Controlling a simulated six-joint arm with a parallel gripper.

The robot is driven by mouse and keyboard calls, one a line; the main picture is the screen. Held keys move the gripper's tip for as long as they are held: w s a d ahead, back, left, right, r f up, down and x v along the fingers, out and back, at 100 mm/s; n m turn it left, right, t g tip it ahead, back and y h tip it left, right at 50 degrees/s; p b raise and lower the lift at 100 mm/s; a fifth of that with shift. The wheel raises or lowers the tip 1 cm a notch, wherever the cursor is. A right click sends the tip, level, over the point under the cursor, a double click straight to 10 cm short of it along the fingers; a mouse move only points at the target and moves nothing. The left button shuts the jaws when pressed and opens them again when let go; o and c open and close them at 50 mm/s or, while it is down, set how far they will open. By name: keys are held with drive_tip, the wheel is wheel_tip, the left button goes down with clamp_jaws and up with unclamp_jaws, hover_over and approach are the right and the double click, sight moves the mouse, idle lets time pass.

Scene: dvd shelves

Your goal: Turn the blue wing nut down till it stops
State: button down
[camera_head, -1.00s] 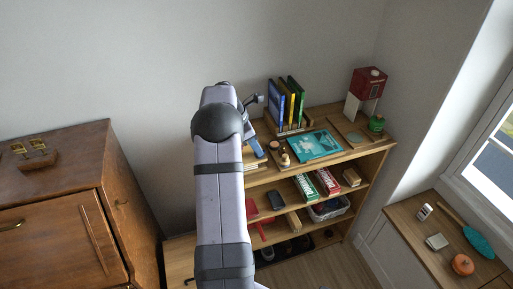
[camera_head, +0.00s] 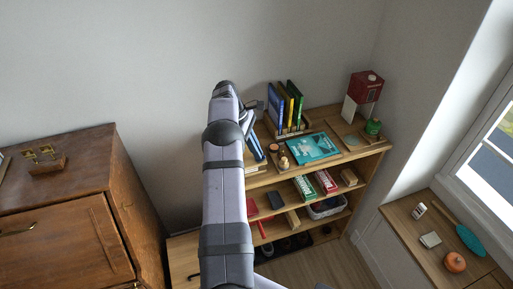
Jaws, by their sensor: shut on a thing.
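I cannot make out a blue wing nut in this view. My arm rises through the middle of the picture and bends over at the top, in front of the shelf's left end. A small dark part of my wrist shows just right of the bend. My gripper's fingers are hidden or too small to make out, so what they touch does not show. A slanted blue piece (camera_head: 255,147) shows right beside my arm at the shelf's left end; I cannot tell what it is.
The wooden shelf (camera_head: 372,151) holds several upright cases (camera_head: 285,107), a teal case (camera_head: 313,148), small round pieces (camera_head: 283,162), a red and white box (camera_head: 363,93) and a green item (camera_head: 373,127). A brown cabinet (camera_head: 75,195) stands left, a window counter (camera_head: 408,226) right.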

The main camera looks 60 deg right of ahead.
drive_tip(key=shift+m+p, duration=0.3)
drive_tip(key=shift+m, duration=0.4)
drive_tip(key=c, duration=1.9)
unclamp_jaws()
drive_tip(key=shift+d+r+b, duration=0.1)
drive_tip(key=shift+r+b, duration=0.3)
drive_tip(key=shift+r, duration=0.15)
wheel_tip(320, 180, up, 9)
drive_tip(key=p, duration=0.1)
drive_tip(key=shift+o, duration=0.7)
